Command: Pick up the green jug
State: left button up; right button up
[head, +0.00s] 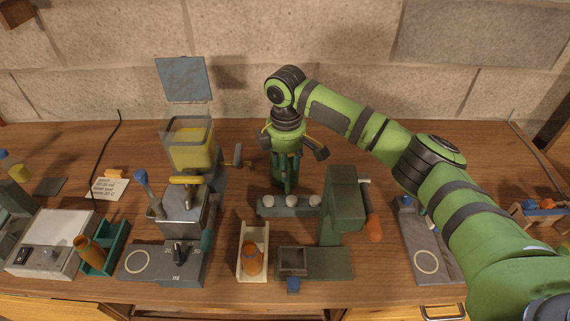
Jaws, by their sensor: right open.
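A dark green upright thing (286,172), which looks like the green jug, stands at the back middle of the table behind a grey bar with pale round knobs. My right gripper (291,155) is directly above it, pointing down. Its dark fingers are spread to either side of the jug's top, and it is open. The gripper covers much of the jug's upper part, so I cannot tell whether the fingers touch it. My left gripper is out of view.
A green stand (342,205) is right of the grey bar (290,207). A still with a yellow-filled vessel (190,148) is on the left. A cream tray (243,264) holds an orange bottle (252,260). A grey plate (425,240) lies at right. Stone wall behind.

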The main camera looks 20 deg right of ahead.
aim_at(287, 192)
jog(key=f, duration=0.1)
jog(key=f+p, duration=0.2)
jog(key=shift+s+d+f, duration=0.15)
jog(key=shift+s+d, duration=0.05)
jog(key=shift+s, duration=0.05)
notch_tip(287, 192, down, 3)
jog(key=shift+w+r, duration=0.1)
jog(key=shift+r, duration=0.1)
grip_shut()
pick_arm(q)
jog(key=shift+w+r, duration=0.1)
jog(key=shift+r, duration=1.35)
pick_arm(e)
jog(key=shift+w+r, duration=0.1)
